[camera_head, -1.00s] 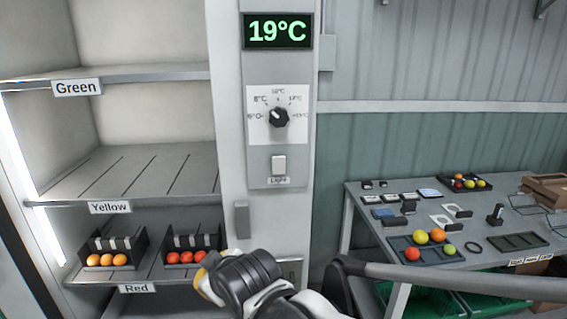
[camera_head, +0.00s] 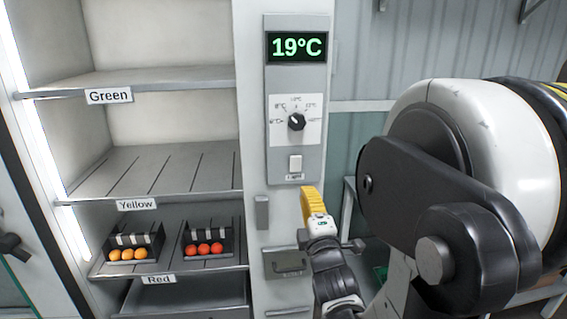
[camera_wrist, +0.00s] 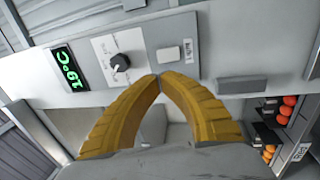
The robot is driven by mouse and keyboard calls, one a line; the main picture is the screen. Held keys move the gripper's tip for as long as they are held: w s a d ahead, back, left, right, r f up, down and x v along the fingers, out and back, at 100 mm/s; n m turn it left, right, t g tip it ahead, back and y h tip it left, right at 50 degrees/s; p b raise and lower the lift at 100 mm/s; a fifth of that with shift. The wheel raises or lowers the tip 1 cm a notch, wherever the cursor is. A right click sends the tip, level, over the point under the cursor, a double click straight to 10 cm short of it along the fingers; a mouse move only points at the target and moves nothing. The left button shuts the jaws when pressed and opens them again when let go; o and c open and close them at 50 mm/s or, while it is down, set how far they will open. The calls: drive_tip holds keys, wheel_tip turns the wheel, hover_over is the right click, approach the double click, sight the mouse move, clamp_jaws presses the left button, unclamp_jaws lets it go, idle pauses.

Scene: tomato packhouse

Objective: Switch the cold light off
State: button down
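The light switch (camera_head: 295,164) is a small white rocker with a label below it, on the grey control panel (camera_head: 283,150) of the cold cabinet. It also shows in the wrist view (camera_wrist: 168,54), just beyond my fingertips. My gripper (camera_head: 306,189) has yellow fingers and is just below and right of the switch in the head view. In the wrist view its fingertips (camera_wrist: 160,77) meet with nothing between them. I cannot tell whether they touch the panel. A bright white light strip (camera_head: 72,232) glows along the cabinet's left side.
Above the switch are a black dial (camera_head: 296,122) and a green 19°C display (camera_head: 297,47). A grey handle (camera_head: 262,212) juts out below left. Shelves at left hold trays of orange (camera_head: 127,254) and red (camera_head: 204,249) tomatoes. My arm hides most of the worktable at right.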

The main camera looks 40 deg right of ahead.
sight(295, 158)
drive_tip(key=b+x, duration=0.1)
drive_tip(key=x, duration=1.2)
drive_tip(key=shift+a+f+b, duration=0.1)
drive_tip(key=shift+b, duration=0.25)
drive_tip(key=shift+w+d, duration=0.25)
drive_tip(key=shift+w, duration=0.2)
drive_tip(key=shift+w+d+r, duration=0.25)
drive_tip(key=shift+w+r, duration=0.1)
drive_tip(key=shift+r, duration=0.05)
